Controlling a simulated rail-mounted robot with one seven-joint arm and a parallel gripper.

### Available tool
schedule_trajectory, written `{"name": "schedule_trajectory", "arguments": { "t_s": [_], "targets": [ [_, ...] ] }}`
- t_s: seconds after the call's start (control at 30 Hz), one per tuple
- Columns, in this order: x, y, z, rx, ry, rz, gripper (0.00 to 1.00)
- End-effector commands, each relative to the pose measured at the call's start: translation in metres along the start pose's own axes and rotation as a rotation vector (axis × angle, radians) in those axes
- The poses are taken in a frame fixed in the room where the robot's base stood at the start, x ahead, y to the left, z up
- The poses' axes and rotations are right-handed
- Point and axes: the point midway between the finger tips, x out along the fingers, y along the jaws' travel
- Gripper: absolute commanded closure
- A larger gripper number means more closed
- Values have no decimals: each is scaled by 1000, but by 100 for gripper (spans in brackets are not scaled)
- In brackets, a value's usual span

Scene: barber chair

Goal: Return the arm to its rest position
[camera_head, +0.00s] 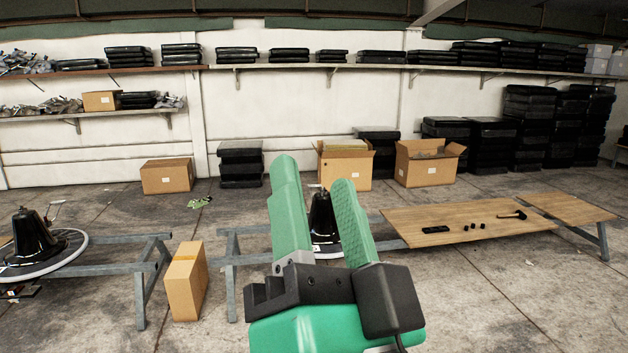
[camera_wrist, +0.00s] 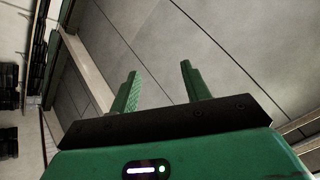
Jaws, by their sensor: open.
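My gripper (camera_head: 318,200) is raised in front of the head camera, with its two green fingers pointing up. The fingers are apart and nothing is between them. The wrist view also shows my gripper (camera_wrist: 158,85) open and empty, against a grey ceiling or wall panel (camera_wrist: 150,35). In the head view the fingers partly hide a black conical part (camera_head: 323,218) on the stand behind them. My gripper appears apart from everything around it.
A wooden board (camera_head: 420,238) on a metal frame holds a hammer (camera_head: 512,215) and small black parts. A cardboard box (camera_head: 187,282) stands on the floor at left. A round base with a black part (camera_head: 32,236) is at far left. Floor at front right is clear.

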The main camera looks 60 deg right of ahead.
Motion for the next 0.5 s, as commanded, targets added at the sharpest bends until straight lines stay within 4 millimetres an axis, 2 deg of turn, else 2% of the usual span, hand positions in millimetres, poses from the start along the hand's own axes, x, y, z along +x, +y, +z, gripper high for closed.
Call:
{"name": "schedule_trajectory", "arguments": {
  "t_s": [0.03,0.1,0.17,0.2,0.27,0.3,0.33,0.5],
  "targets": [
    [-11,-37,25,-27,-56,-87,53],
    [-33,-89,54,-74,-120,-217,53],
    [-58,-132,77,-107,-167,-334,53],
    [-77,-160,90,-127,-194,-413,53],
    [-110,-201,106,-153,-225,-535,53],
    [-115,-226,99,-166,-232,-589,53],
    [-87,-238,72,-167,-225,-574,53],
    [-29,-280,12,-162,-227,-567,53]
  ]
}}
